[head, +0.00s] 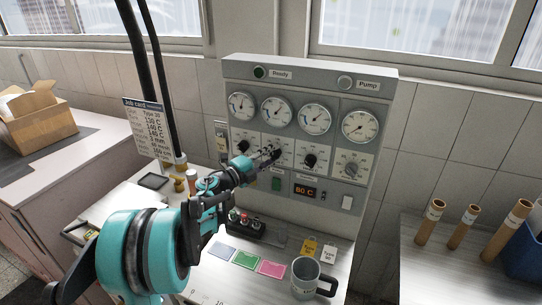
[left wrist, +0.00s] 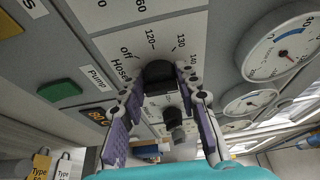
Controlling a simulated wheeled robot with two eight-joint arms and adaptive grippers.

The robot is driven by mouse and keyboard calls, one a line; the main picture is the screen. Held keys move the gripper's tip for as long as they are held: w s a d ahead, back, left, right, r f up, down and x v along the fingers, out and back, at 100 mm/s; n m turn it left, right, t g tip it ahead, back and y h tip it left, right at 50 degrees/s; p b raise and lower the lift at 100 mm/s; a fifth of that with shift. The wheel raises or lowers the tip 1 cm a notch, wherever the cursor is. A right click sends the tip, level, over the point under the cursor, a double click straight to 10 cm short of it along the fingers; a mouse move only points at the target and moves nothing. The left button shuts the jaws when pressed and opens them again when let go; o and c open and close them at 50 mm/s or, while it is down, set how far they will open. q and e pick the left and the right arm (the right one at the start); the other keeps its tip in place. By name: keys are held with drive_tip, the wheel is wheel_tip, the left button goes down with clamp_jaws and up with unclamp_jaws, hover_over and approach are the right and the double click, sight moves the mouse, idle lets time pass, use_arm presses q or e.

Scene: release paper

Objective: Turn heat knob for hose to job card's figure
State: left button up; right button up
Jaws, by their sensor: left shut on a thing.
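The grey control panel (head: 300,75) carries several dials and a row of black knobs. My left gripper (head: 272,156) reaches in to the second knob from the left and covers most of it. In the left wrist view its two fingers (left wrist: 163,88) are shut on the sides of the black Hose knob (left wrist: 158,71). Marks off, 120, 130 and 140 show around that knob. Its pointer is hidden. The job card (head: 148,130) hangs left of the panel, with small lines of figures; which line is for the hose I cannot tell. My right gripper is not in view.
An orange display (head: 304,191) reading 80 C and a green button (head: 276,184) sit below the knobs. A grey mug (head: 305,277), coloured cards (head: 245,260) and tags (head: 309,247) lie on the bench in front. Cardboard tubes (head: 462,226) stand at the right.

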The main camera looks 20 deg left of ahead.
use_arm(q)
drive_tip(key=o, duration=1.2)
drive_tip(key=shift+c, duration=0.2)
drive_tip(key=v, duration=1.2)
